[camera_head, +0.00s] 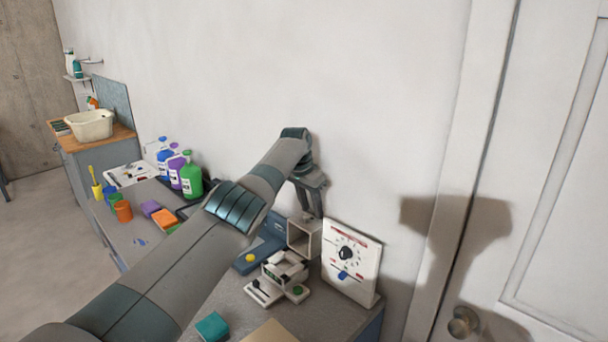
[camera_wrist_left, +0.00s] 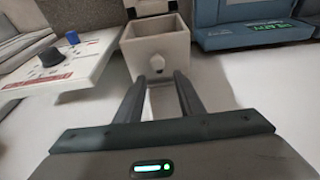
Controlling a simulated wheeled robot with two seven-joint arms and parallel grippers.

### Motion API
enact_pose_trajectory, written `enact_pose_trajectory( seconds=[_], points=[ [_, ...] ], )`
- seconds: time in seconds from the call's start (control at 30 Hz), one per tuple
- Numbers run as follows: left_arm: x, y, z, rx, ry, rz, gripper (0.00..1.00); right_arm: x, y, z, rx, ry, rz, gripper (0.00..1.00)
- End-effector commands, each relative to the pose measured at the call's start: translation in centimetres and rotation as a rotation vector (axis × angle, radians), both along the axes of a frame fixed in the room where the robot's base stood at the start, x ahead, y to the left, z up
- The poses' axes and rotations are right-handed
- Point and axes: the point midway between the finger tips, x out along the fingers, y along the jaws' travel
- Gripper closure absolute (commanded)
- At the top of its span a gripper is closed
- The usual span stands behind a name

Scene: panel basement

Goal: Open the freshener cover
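A pale square box, which seems to be the freshener (camera_head: 301,238), stands against the wall on the counter. In the left wrist view, the freshener (camera_wrist_left: 157,48) shows a hollow inside and a small light nub on the face towards me. A pale piece (camera_wrist_left: 150,7) at its far edge looks like a raised cover, but the picture cuts it off. My left gripper (camera_head: 314,212) is above and beside the box, pointing down. In the left wrist view, its two fingers (camera_wrist_left: 160,78) are apart, with the nub just beyond the tips; contact is unclear. My right gripper is out of view.
A white dial panel (camera_head: 351,262) stands close right of the box. A blue device (camera_head: 258,250) is at its left, and a small white device (camera_head: 284,272) is in front. Colored bottles (camera_head: 190,180) stand further left. The wall is close behind my gripper.

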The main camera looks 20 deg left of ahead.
Motion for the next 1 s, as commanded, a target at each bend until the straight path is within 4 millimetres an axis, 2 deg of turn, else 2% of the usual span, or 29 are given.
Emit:
enact_pose_trajectory(
  seconds=[0.27,0.73,1.0],
  points=[
    [-0.6,0.3,2.1,0.002,-0.004,0.0,0.65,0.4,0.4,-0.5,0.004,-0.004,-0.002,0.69],
    [-2.9,1.1,11.4,0.001,-0.008,0.0,0.65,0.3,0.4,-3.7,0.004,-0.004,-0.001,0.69],
    [-3.9,1.4,15.2,0.001,-0.006,-0.001,0.65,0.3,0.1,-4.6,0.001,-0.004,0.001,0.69]
  ],
)
